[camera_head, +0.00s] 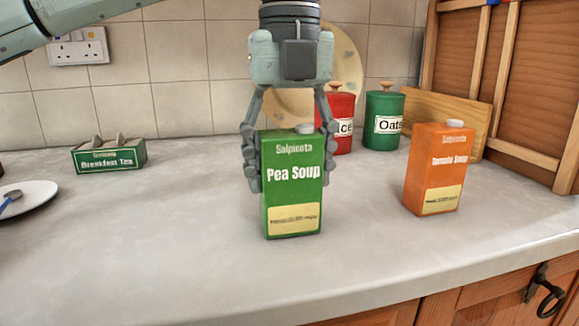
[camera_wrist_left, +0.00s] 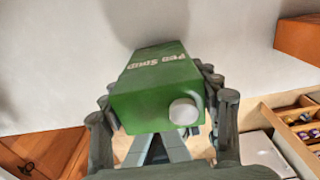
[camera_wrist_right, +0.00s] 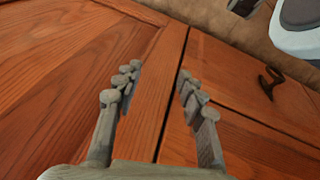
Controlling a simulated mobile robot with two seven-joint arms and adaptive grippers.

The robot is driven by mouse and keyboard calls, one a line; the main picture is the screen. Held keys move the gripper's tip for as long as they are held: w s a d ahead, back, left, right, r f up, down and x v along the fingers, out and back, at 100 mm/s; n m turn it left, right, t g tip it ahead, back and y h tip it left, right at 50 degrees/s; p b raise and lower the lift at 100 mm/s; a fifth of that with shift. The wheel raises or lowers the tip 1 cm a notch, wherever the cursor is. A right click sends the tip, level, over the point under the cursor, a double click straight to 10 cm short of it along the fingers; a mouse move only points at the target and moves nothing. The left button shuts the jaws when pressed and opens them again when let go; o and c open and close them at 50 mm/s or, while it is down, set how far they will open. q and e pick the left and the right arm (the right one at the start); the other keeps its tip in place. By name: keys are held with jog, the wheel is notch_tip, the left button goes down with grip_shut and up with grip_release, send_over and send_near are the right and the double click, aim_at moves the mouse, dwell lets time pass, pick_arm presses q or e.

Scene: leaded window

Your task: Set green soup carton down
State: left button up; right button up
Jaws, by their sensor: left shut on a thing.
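The green Pea Soup carton (camera_head: 293,195) is upright near the middle of the grey worktop, its label facing me. My left gripper (camera_head: 290,168) comes down from above and is shut on its sides, one finger on each side. I cannot tell whether its base touches the worktop. In the left wrist view the carton (camera_wrist_left: 160,95) sits between the fingers, its white cap towards the camera. My right gripper (camera_wrist_right: 157,76) is open and empty, in front of the wooden cupboard doors, and is out of the head view.
An orange Tomato Soup carton (camera_head: 437,170) stands to the right. Behind are a red canister (camera_head: 342,105), a green Oats canister (camera_head: 383,122) and a wooden board (camera_head: 450,110). A tea box (camera_head: 110,158) and a plate (camera_head: 35,194) are left. Worktop between plate and green carton is clear.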

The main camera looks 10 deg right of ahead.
aim_at(291, 132)
pick_arm(q)
jog(key=shift+f, duration=0.1)
pick_arm(e)
jog(key=shift+f, duration=0.15)
pick_arm(q)
jog(key=o, duration=1.3)
jog(key=shift+c, duration=0.2)
pick_arm(e)
jog(key=shift+f, duration=0.2)
jog(key=shift+f, duration=0.1)
pick_arm(q)
jog(key=shift+r, duration=0.4)
notch_tip(291, 132, up, 5)
jog(key=shift+d+r+p, duration=0.1)
jog(key=shift+r+p, duration=0.1)
jog(key=shift+p, duration=0.5)
notch_tip(291, 132, up, 5)
jog(key=shift+r+p, duration=0.2)
jog(key=shift+p, duration=0.85)
jog(key=shift+r, duration=0.3)
pick_arm(e)
notch_tip(291, 132, down, 8)
jog(key=shift+w+a+r+g+y, duration=0.2)
jog(key=shift+w+r+g+y, duration=0.05)
jog(key=shift+w+g+y, duration=0.1)
